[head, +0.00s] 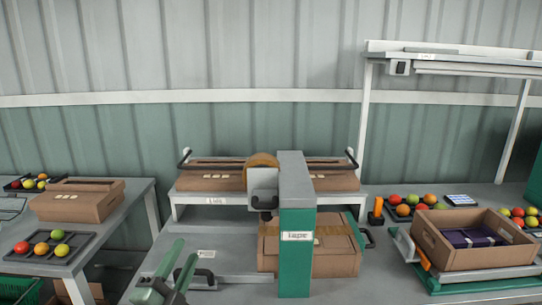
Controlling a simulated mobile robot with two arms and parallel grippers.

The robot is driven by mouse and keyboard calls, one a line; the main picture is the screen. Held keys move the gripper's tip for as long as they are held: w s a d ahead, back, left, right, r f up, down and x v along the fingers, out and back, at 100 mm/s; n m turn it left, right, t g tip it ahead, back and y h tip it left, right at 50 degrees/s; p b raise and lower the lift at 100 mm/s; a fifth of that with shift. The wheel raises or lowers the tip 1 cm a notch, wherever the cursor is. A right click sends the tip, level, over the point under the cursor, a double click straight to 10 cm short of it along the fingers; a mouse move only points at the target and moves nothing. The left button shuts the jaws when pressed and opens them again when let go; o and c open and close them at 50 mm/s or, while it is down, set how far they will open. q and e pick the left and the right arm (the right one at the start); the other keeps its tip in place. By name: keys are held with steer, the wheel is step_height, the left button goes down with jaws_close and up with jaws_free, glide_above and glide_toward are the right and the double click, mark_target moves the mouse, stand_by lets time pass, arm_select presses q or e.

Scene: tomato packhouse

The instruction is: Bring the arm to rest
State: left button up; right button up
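My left gripper (185,249) shows at the bottom, left of centre. Its two green-grey fingers point up and away, with a gap between them, and nothing shows in the gap. It is over the grey bench of the taping machine (294,225), left of the green post labelled "Tape". The rest of my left arm is mostly below the picture edge. My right gripper is not in view.
A closed carton (338,252) sits in the taper behind the post. An open box (474,262) with a dark purple item stands on the right. Trays of tomatoes (52,257) lie left and right. A green crate (20,291) is at bottom left.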

arm_select(q)
steer(key=s+a+f+n+g+y, duration=0.2)
steer(key=s+f+n, duration=0.1)
steer(key=f, duration=0.3)
steer(key=s+a+f+n+g+y, duration=0.1)
steer(key=s+f+n+g+y, duration=0.15)
steer(key=f+n, duration=0.2)
steer(key=s+f+n+g, duration=0.2)
steer(key=s+f+g, duration=0.3)
steer(key=s, duration=0.4)
steer(key=s+d+f+n+g, duration=0.1)
steer(key=s+f+n+g, duration=0.15)
steer(key=s+f, duration=0.45)
steer(key=s+f+n+g, duration=0.2)
steer(key=s+f+g, duration=0.3)
steer(key=s, duration=0.5)
step_height(320, 180, down, 24)
steer(key=s+g+p, duration=0.1)
steer(key=s+p, duration=0.1)
steer(key=s+a+f+g+p, duration=0.1)
steer(key=s+a+f, duration=0.1)
steer(key=s+f, duration=1.2)
steer(key=s, duration=0.2)
steer(key=shift+s+a+f+m+g, duration=0.25)
steer(key=shift+s+f+m+g, duration=0.05)
steer(key=shift+s+f+m, duration=0.1)
steer(key=shift+w+h, duration=0.1)
steer(key=shift+h, duration=0.15)
